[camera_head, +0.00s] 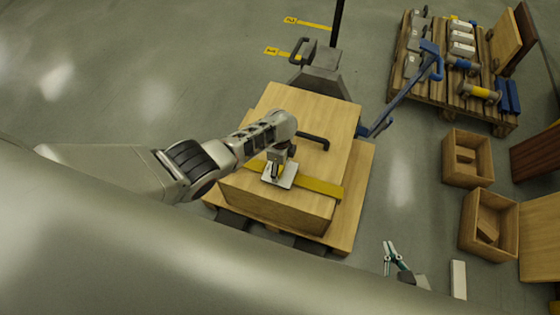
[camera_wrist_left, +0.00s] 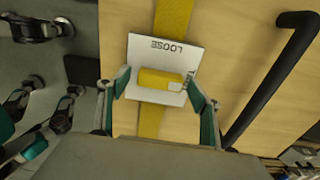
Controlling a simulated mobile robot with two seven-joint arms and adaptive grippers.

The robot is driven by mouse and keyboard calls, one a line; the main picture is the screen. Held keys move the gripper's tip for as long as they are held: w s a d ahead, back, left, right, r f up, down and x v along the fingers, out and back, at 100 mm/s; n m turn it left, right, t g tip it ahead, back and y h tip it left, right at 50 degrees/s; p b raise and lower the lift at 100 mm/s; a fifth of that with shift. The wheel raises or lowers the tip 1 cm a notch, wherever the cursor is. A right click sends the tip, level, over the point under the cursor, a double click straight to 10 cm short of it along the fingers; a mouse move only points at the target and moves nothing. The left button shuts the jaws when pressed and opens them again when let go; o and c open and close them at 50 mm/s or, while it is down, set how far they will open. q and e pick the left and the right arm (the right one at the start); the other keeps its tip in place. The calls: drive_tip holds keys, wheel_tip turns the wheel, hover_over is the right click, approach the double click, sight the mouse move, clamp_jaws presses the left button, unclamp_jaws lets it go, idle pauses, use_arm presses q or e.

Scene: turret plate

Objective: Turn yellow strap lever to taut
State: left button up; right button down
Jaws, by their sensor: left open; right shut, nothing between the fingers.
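A yellow strap (camera_head: 318,186) runs across the top of a large wooden box (camera_head: 305,104). A pale metal plate (camera_head: 287,181) sits on the strap; in the left wrist view the plate (camera_wrist_left: 139,44) bears the word LOOSE. A short yellow lever (camera_wrist_left: 154,78) lies crosswise on the plate, at right angles to the strap. My left gripper (camera_wrist_left: 158,76) is open, with one finger at each end of the lever. In the head view my left gripper (camera_head: 277,170) hides most of the lever. My right gripper (camera_head: 388,257) is shut and empty, away from the box at lower right.
A black handle (camera_head: 316,139) stands up from the box beside the strap. The box rests on a wooden pallet (camera_head: 357,190). A blue pallet-jack handle (camera_head: 405,92) rises behind at right. Open crates (camera_head: 467,138) and a loaded pallet (camera_head: 398,85) stand further right.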

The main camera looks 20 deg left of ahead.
use_arm(q)
wheel_tip(320, 180, up, 12)
use_arm(e)
drive_tip(key=shift+w+r, duration=0.1)
idle(0.5)
use_arm(q)
drive_tip(key=shift+f, duration=0.1)
idle(0.4)
drive_tip(key=s+f+n+t+h+p, duration=0.2)
drive_tip(key=s+f+n+t, duration=0.3)
drive_tip(key=s+n, duration=0.4)
drive_tip(key=s+a+r+n+t+p, duration=0.2)
drive_tip(key=s+r+n+t, duration=0.3)
drive_tip(key=s+r, duration=0.5)
drive_tip(key=s+a, duration=0.1)
drive_tip(key=s, duration=0.2)
drive_tip(key=shift+s+a+r+t+h+p, duration=0.15)
drive_tip(key=shift+s+r+t+h+p, duration=0.1)
drive_tip(key=shift+s+t+h+p, duration=0.1)
use_arm(e)
drive_tip(key=r, duration=0.2)
drive_tip(key=a, duration=0.1)
drive_tip(key=shift+s+r, duration=0.25)
drive_tip(key=shift+r, duration=0.15)
